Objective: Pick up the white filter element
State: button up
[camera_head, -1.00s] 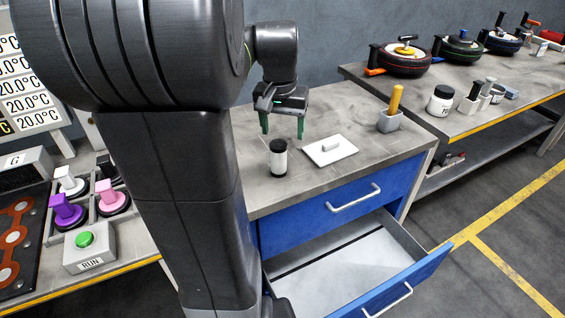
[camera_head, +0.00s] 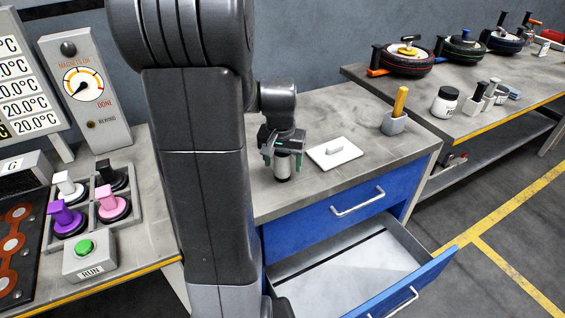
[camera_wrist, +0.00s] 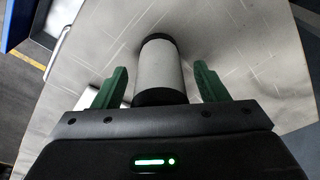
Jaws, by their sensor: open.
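The white filter element (camera_wrist: 159,70) is a white cylinder with black end caps. It stands on the grey worktop of the blue drawer cabinet. In the head view only part of the filter element (camera_head: 282,168) shows below my gripper. My gripper (camera_head: 283,158) is over it. In the wrist view my gripper (camera_wrist: 158,82) has its two green fingers apart, one on each side of the filter element.
A grey holder (camera_head: 393,124) with a yellow-handled tool stands farther right. The lower blue drawer (camera_head: 350,262) is pulled open. The worktop left of the plate is otherwise clear.

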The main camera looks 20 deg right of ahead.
jog(key=c, duration=1.1)
jog(key=shift+r, duration=0.2)
